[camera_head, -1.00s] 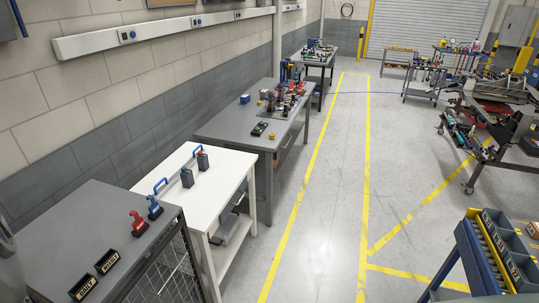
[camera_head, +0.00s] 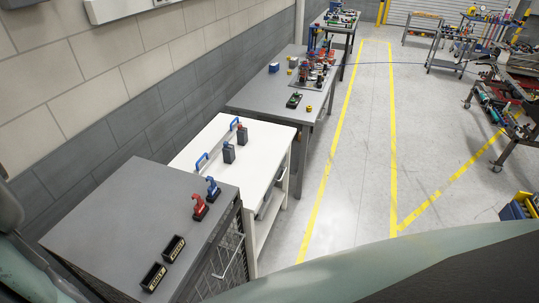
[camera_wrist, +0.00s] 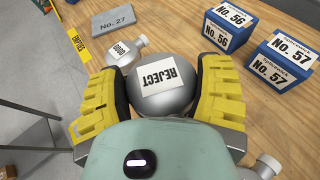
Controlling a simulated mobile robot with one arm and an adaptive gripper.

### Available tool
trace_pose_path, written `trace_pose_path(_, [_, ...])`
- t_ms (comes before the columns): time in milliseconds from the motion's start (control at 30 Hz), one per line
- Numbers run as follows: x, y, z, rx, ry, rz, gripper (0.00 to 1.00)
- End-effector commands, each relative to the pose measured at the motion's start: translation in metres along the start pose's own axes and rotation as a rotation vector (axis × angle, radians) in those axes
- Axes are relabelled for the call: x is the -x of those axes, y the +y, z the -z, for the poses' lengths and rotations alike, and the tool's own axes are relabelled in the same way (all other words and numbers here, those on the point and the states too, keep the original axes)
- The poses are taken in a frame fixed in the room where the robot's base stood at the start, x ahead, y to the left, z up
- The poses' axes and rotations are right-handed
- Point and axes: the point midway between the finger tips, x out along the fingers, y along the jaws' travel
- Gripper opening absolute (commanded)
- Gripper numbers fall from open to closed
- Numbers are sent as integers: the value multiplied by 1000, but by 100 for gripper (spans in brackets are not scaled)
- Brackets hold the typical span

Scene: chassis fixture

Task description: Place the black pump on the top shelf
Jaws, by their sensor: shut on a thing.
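My gripper (camera_wrist: 160,100) has yellow and black fingers on both sides of a rounded grey metal part (camera_wrist: 178,104) with a white REJECT label in the wrist view. The gripper is shut on this part, over a wooden tabletop (camera_wrist: 165,22). Whether the part touches the tabletop is hard to tell. A similar grey part labelled GOOD (camera_wrist: 139,43) lies just beyond it to the left. I cannot make out a black pump or a top shelf for certain in either view.
Blue boxes marked No. 56 (camera_wrist: 232,18) and No. 57 (camera_wrist: 283,45) stand at the right, close to the gripper. A grey No. 27 block (camera_wrist: 113,19) lies at the back. In the head view, a grey cabinet (camera_head: 110,215) and white table (camera_head: 200,150) line the wall; the aisle (camera_head: 365,150) is clear.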

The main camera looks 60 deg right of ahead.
Motion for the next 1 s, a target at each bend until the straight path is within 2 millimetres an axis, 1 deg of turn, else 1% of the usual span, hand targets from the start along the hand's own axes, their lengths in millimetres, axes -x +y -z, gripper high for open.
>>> trace_pose_path(133, [-2,1,4,1,-3,-3,25])
trace_pose_path(267, [-6,1,12,1,-3,-2,25])
trace_pose_path(700, [-23,0,53,2,-4,-1,25])
trace_pose_path(833, [-26,0,59,1,-5,-1,25])
trace_pose_path(1000, [-26,0,61,0,-5,-1,25])
